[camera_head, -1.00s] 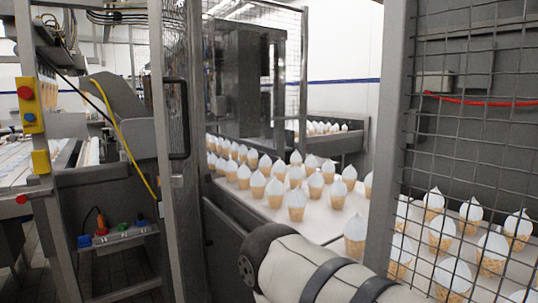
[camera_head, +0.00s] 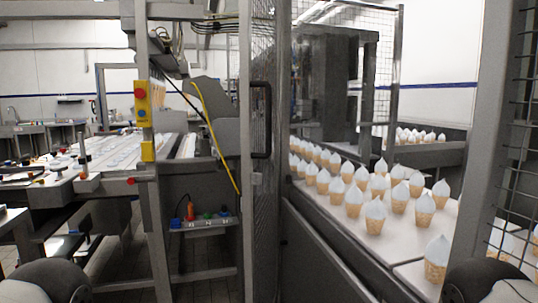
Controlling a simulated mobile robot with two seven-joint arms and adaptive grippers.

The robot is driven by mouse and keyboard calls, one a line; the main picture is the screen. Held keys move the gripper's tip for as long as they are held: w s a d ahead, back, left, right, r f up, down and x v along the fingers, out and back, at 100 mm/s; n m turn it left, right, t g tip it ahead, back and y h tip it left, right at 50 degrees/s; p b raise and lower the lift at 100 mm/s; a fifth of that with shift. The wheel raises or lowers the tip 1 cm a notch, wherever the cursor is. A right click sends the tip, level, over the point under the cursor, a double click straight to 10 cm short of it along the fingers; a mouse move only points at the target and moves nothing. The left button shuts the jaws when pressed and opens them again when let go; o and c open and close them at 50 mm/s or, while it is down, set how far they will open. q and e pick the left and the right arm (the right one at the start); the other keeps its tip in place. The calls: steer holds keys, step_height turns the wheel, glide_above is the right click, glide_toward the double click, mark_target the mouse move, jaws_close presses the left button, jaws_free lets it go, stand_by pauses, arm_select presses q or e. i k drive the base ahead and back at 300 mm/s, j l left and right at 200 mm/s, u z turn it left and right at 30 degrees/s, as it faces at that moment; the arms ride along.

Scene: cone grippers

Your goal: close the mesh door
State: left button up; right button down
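The mesh door (camera_head: 264,198) stands near the middle of the head view. I see it almost edge-on, as a narrow upright strip of fine mesh in a grey metal frame. A black bar handle (camera_head: 268,120) is on its left upright. The door looks open, with the conveyor of cones exposed to its right. Neither gripper is in view. Only dark rounded parts of my own arms show at the bottom left and bottom right corners.
Cones with white tops (camera_head: 374,215) stand in rows on a pale conveyor (camera_head: 425,250). A mesh panel (camera_head: 516,160) with a grey post is at the right edge. A yellow control box (camera_head: 142,103) and a worktable (camera_head: 110,160) are at the left. Tiled floor shows lower left.

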mark_target(250, 177)
steer(key=i+j+u, duration=0.15)
steer(key=i+j, duration=0.2)
steer(key=j, duration=0.2)
steer(key=i+j+u, duration=0.2)
steer(key=i+j, duration=0.15)
steer(key=j, duration=0.15)
